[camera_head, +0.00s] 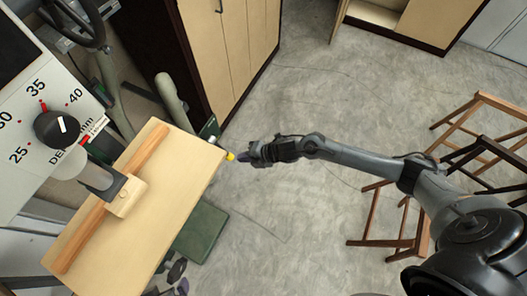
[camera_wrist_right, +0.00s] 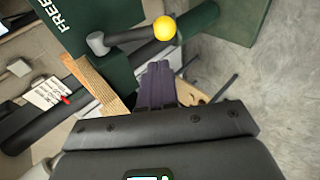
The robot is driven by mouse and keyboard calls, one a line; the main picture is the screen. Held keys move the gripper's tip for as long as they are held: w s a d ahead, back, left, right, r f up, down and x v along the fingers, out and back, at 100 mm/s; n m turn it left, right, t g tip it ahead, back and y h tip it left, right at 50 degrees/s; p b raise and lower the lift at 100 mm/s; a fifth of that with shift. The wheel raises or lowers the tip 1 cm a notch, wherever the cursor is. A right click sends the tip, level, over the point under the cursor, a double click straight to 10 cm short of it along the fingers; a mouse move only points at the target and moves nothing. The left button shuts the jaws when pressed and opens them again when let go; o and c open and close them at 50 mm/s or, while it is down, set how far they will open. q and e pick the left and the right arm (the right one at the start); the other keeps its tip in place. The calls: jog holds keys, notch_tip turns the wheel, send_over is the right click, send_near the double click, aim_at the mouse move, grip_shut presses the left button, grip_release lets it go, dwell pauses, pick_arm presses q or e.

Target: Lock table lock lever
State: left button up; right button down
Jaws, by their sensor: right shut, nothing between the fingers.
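The table lock lever is a short grey arm ending in a yellow ball knob (camera_head: 230,156). In the head view the knob shows at the right edge of the machine's wooden table (camera_head: 165,220). In the right wrist view the knob (camera_wrist_right: 163,28) is near the top, with the lever arm running left from it to a round hub on a dark green body. My right gripper (camera_head: 243,157) is shut and empty, right beside the knob. In the wrist view its purple fingers (camera_wrist_right: 157,84) lie below the knob. I cannot tell whether they touch it. My left gripper is not in view.
A drill-press head with a numbered dial (camera_head: 57,129) stands at the left. A wooden fence (camera_head: 112,205) and small block (camera_head: 127,196) sit on the table. A cabinet (camera_head: 228,50) stands behind. Wooden frames (camera_head: 400,222) stand at the right, with open floor between.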

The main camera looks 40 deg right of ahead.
jog(key=v, duration=0.8)
jog(key=shift+f, duration=0.2)
jog(key=shift+s+d, duration=0.1)
jog(key=shift+s, duration=0.05)
